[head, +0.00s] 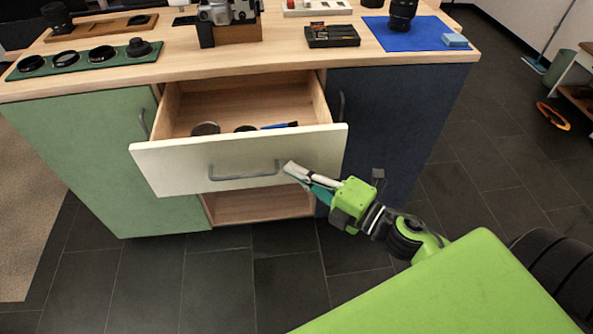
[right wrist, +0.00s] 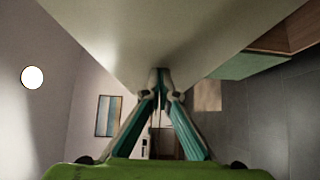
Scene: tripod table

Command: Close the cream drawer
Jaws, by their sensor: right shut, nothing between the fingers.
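The cream drawer (head: 325,150) is pulled out of the cabinet below the wooden top. Its front has a grey bar handle (head: 245,176). A few small dark and blue items lie inside it. My right gripper (head: 289,168) is at the drawer's front, just right of the handle, with its fingers together and nothing between them. In the right wrist view the closed fingertips (right wrist: 160,72) are at the pale drawer front (right wrist: 150,40); I cannot tell for certain whether they touch it. My left gripper is not in view.
A green door (head: 80,150) is left of the drawer and a dark blue door (head: 390,120) is right of it. An open shelf (head: 260,205) lies below. Camera gear covers parts of the worktop (head: 280,50). The dark tiled floor (head: 215,275) in front is clear.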

